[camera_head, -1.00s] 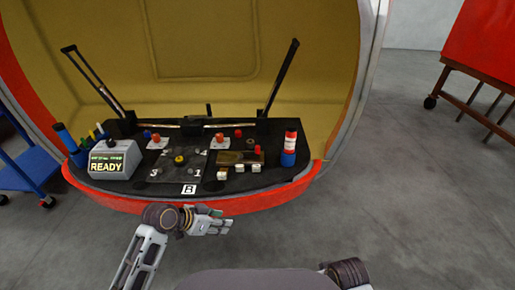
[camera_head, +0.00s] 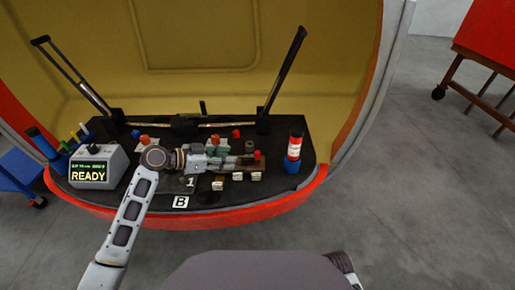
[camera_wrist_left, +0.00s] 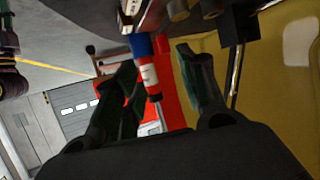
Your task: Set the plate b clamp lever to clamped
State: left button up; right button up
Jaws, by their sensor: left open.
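The black plate marked with a white B label (camera_head: 180,202) sits at the front of the black deck inside the nosecone. I cannot tell for sure which part is its clamp lever; my left arm and hand cover much of the plate. A red knob (camera_head: 257,155) shows just right of my fingers. My left gripper (camera_head: 234,156) is over the deck, pointing right, with its fingers apart and nothing seen between them. In the left wrist view, the open fingers (camera_wrist_left: 157,95) frame the blue, white and red cylinder farther off. My right gripper is out of view.
A grey READY box (camera_head: 98,165) stands at the deck's left. The blue, white and red cylinder (camera_head: 293,160) stands at the right. Small pale blocks (camera_head: 237,177) lie in front of the gripper. Tall black arms (camera_head: 287,70) rise behind.

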aim_at(257, 152)
pick_arm(q)
jog(key=shift+w+r, duration=0.35)
jog(key=shift+w, duration=0.05)
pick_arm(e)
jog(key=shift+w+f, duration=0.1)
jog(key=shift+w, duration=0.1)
pick_arm(q)
jog(key=shift+f, duration=0.1)
jog(key=b+x, duration=0.2)
jog(key=x, duration=1)
jog(key=shift+w+d, duration=0.15)
jog(key=shift+d, duration=0.05)
jog(key=shift+w+d+f, duration=0.2)
jog(key=shift+w+d, duration=0.05)
jog(key=shift+d, duration=0.25)
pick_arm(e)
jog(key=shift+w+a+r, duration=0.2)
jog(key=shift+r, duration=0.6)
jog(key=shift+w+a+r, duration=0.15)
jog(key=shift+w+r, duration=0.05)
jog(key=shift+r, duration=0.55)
pick_arm(q)
jog(key=shift+c, duration=0.5)
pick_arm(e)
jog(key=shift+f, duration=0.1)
pick_arm(q)
grip_shut()
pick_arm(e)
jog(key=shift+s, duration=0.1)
